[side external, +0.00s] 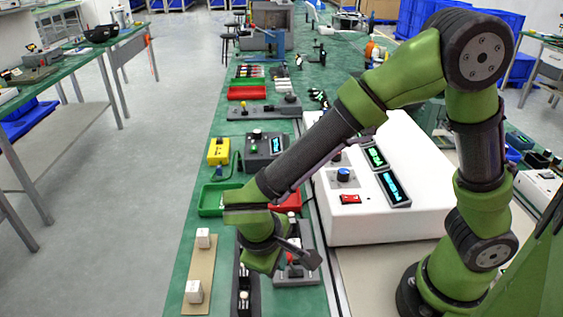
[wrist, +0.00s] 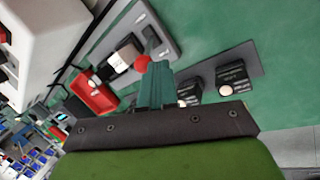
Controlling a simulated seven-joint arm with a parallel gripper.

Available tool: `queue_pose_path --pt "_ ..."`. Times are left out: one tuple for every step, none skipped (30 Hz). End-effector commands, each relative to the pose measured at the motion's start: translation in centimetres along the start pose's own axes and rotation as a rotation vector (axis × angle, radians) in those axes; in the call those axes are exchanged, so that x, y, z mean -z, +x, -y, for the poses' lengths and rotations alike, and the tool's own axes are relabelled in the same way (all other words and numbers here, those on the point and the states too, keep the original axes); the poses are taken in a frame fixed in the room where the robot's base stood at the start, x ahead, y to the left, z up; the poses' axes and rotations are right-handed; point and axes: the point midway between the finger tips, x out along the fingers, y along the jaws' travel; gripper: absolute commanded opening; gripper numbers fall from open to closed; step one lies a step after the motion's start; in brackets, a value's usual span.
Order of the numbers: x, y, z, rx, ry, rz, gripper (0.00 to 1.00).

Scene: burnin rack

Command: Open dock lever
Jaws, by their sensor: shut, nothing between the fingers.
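The dock is a grey plate (wrist: 158,30) on the green bench, with a black unit (wrist: 118,62) with a white label on it. A red ball knob (wrist: 142,62) belongs to its lever, whose grey arm shows just beyond. In the wrist view my gripper (wrist: 156,68) has its teal fingers together and empty, their tips right beside the red knob; I cannot tell whether they touch it. In the side external view the dock plate (side external: 297,279) lies under my wrist, which partly hides it, and my fingertips are not clear.
Two black modules with pale knobs (wrist: 231,76) sit on a dark strip close to my fingers. A red bin (wrist: 97,97) lies beside the dock. A white instrument box (side external: 375,222) stands right of it. White cubes (side external: 203,238) rest on a tan board at left.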

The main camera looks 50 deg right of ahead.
Motion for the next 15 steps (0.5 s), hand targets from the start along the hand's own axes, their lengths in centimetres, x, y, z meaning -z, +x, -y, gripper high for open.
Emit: queue_pose_path --pt "-0.2 0.0 -0.1 0.007 0.005 -0.012 0.0" --pt "-0.3 -0.1 -0.2 0.011 0.007 -0.021 0.0" --pt "-0.4 -0.1 -0.3 0.019 0.012 -0.035 0.0" --pt "-0.5 -0.1 -0.4 0.025 0.016 -0.047 0.0" --pt "-0.7 -0.1 -0.5 0.033 0.02 -0.06 0.0" --pt "-0.8 -0.2 -0.6 0.043 0.026 -0.08 0.0" --pt "-1.0 -0.2 -0.7 0.053 0.031 -0.096 0.0" --pt "-1.2 -0.2 -0.8 0.062 0.037 -0.114 0.0" --pt "-1.4 -0.2 -0.9 0.07 0.042 -0.126 0.0" --pt "-1.5 -0.2 -0.9 0.068 0.042 -0.124 0.0" --pt "-1.7 -0.2 -1.1 0.068 0.042 -0.123 0.0" --pt "-2.0 -0.2 -1.2 0.067 0.041 -0.122 0.0" --pt "-2.2 -0.2 -1.3 0.067 0.041 -0.121 0.0" --pt "-2.4 -0.2 -1.4 0.067 0.041 -0.122 0.0" --pt "-2.7 -0.2 -1.6 0.066 0.041 -0.122 0.0"
